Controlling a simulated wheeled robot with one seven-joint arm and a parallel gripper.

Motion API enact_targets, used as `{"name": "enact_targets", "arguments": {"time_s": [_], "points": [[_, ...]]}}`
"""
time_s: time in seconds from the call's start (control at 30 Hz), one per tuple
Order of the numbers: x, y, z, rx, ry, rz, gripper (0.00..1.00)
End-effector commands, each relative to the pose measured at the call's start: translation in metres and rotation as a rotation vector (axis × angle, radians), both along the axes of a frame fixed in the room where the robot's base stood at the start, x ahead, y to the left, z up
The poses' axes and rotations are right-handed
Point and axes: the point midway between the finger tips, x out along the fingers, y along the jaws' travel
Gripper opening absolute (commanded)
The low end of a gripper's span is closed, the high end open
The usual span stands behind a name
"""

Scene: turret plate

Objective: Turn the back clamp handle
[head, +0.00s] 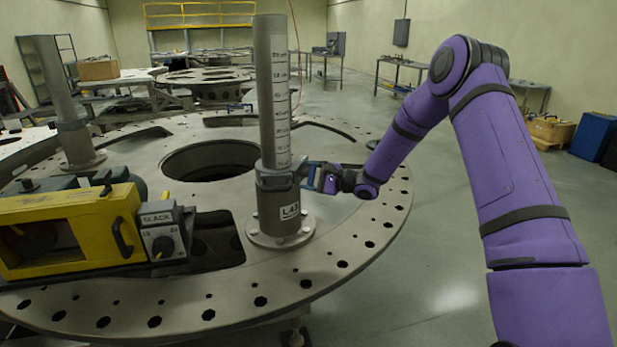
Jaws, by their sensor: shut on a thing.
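A grey upright post (273,95) with a measuring scale stands on the round turret plate (345,240). A grey clamp collar (272,179) wraps around the post above an "L43"-type label. My gripper (309,174) is at the right side of this collar, shut on its small handle. The handle is mostly hidden between the fingers, so its angle is hard to tell. My purple arm reaches in from the right. A second grey post (57,85) stands at the far left of the plate, with no clamp handle clearly visible on it.
A yellow boxed unit (75,230) with a black handle and a "SLACK" dial box (165,235) sits on the plate at left. The plate has a large round hole and several small holes. Floor right of the plate is open. Tables stand behind.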

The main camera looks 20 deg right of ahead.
Motion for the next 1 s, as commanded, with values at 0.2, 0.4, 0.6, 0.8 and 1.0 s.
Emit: {"name": "enact_targets", "arguments": {"time_s": [0.2,0.4,0.6,0.8,1.0], "points": [[0.0003,-0.0009,0.0006,-0.112,-0.165,-0.001,0.42],[0.0003,-0.001,0.0013,-0.205,-0.301,0.0,0.42],[0.0002,-0.001,0.0017,-0.273,-0.402,0.001,0.42],[0.0002,-0.001,0.0019,-0.314,-0.465,0.001,0.42],[0.0,-0.001,0.0019,-0.332,-0.49,0.001,0.42]]}}
